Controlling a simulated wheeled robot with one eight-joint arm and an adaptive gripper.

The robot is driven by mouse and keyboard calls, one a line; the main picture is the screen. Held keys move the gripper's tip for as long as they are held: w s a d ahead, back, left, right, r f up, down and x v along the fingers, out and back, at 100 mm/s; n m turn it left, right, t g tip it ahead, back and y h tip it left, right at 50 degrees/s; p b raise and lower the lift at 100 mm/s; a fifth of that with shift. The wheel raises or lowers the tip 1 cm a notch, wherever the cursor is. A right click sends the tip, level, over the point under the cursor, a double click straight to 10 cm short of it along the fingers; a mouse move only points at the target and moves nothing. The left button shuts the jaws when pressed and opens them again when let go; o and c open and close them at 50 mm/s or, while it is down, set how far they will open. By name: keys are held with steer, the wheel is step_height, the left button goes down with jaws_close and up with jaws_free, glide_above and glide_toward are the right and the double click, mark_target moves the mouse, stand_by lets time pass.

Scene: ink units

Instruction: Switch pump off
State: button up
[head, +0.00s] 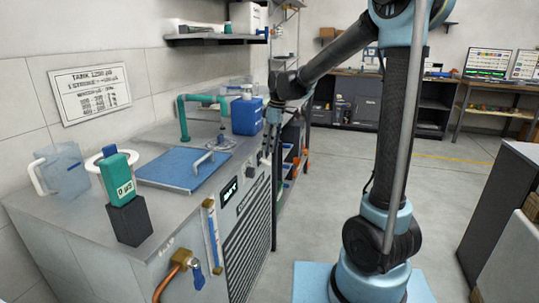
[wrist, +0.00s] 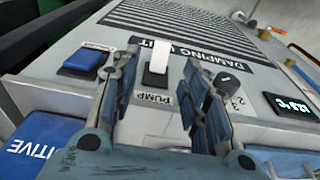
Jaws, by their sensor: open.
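The pump switch is a white rocker (wrist: 157,62) in a dark frame on the damping unit's panel, above an upside-down PUMP label (wrist: 154,99) in the wrist view. My gripper (wrist: 163,66) is open and empty, with one finger on each side of the switch in that view. I cannot tell whether the fingertips touch the panel. In the head view my gripper (head: 268,150) hangs at the front face of the damping unit (head: 190,222), near its far end. The switch is hidden there. Which way the rocker is tipped is unclear.
A blue rocker switch (wrist: 84,61) lies left of the fingers and a black dial (wrist: 228,83) right. A lit display (wrist: 290,105) sits farther right.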

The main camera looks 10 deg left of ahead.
steer(key=shift+d+r, duration=0.2)
steer(key=shift+r, duration=0.85)
steer(key=shift+d+r, duration=0.15)
steer(key=shift+r, duration=0.85)
